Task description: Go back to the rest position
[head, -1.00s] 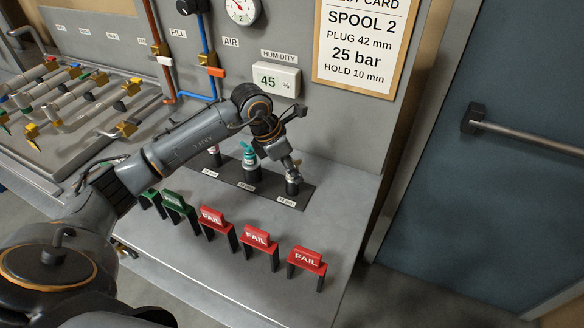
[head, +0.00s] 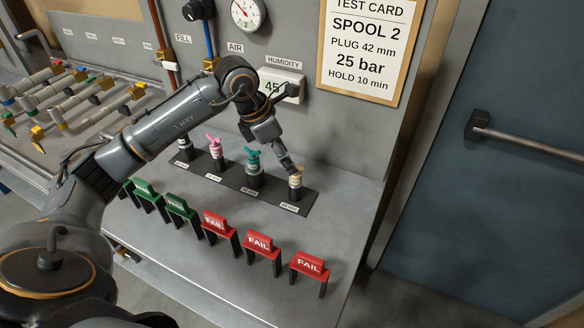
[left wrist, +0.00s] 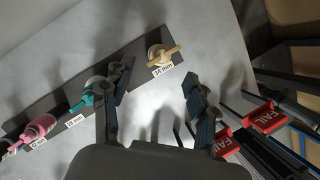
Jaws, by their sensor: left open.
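My left gripper (head: 288,166) reaches in from the left over a black plug rack (head: 272,192). In the head view its tip is by the beige plug (head: 296,182) at the rack's right end. In the left wrist view the gripper (left wrist: 158,92) is open with nothing between its fingers. A teal plug (head: 253,161) and a pink plug (head: 215,146) stand further left in the rack. My right gripper is not in view.
Red FAIL tags (head: 260,244) and green tags (head: 180,205) stand along the bench front. The panel behind holds a humidity display (head: 271,84), partly covered by my arm, and a test card (head: 362,45). Bare bench (head: 345,205) lies right of the rack. A blue door (head: 480,210) is at right.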

